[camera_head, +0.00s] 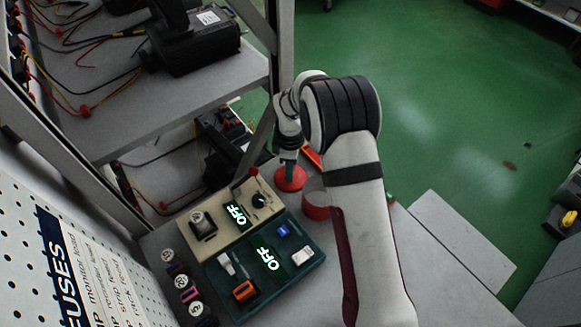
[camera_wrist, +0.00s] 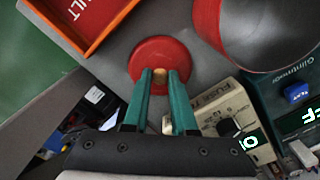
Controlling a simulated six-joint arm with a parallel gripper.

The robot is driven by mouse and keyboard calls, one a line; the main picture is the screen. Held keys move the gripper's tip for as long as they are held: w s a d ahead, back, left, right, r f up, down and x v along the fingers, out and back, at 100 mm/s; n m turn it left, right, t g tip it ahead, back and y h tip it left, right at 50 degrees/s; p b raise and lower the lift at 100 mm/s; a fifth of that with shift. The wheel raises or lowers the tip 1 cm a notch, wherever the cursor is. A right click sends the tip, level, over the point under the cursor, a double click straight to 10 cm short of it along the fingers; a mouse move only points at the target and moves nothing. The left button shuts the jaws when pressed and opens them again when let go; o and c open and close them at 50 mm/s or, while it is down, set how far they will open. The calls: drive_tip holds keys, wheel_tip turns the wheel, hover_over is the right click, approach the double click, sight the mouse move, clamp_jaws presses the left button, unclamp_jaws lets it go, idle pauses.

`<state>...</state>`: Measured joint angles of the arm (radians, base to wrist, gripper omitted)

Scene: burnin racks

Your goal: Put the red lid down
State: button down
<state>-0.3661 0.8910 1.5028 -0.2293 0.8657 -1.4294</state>
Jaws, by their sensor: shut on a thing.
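The red lid (camera_wrist: 160,53) is a round red disc with a small tan knob (camera_wrist: 159,76) in the middle. My gripper (camera_wrist: 160,80) has its two green fingers closed around the knob. In the head view the lid (camera_head: 290,179) is under my gripper (camera_head: 288,164), over the grey bench beside the beige box. I cannot tell whether the lid touches the bench. A red round container (camera_head: 316,206) stands just to the right of the lid in the head view; in the wrist view it is a dark, open-topped container with a red wall (camera_wrist: 206,22).
An orange-rimmed tray (camera_wrist: 98,42) with lettering lies beside the lid. The beige box (camera_head: 221,222) and the teal box (camera_head: 228,287) carry lit "OFF" displays. Numbered spools (camera_head: 182,283) stand at the left. Rack shelves (camera_head: 130,118) with wires rise behind. Bare bench (camera_head: 440,290) lies right of my arm.

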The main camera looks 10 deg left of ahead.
drive_tip(key=c, duration=0.7)
unclamp_jaws()
wheel_tip(320, 180, up, 12)
drive_tip(key=s+d+r+m, duration=0.6)
drive_tip(key=s+r, duration=0.1)
drive_tip(key=s+d+m, duration=0.2)
drive_tip(key=s+m, duration=0.4)
drive_tip(key=s, duration=0.2)
drive_tip(key=s+d+r+m+y, duration=0.1)
drive_tip(key=s+d+m, duration=0.1)
drive_tip(key=s+m, duration=0.3)
drive_tip(key=s+d+m, duration=0.3)
drive_tip(key=s+m, duration=0.3)
drive_tip(key=s, duration=0.4)
drive_tip(key=shift+s+d+r+m+y, duration=0.1)
drive_tip(key=shift+s+r+m+y, duration=0.05)
drive_tip(key=shift+s+m+y, duration=0.2)
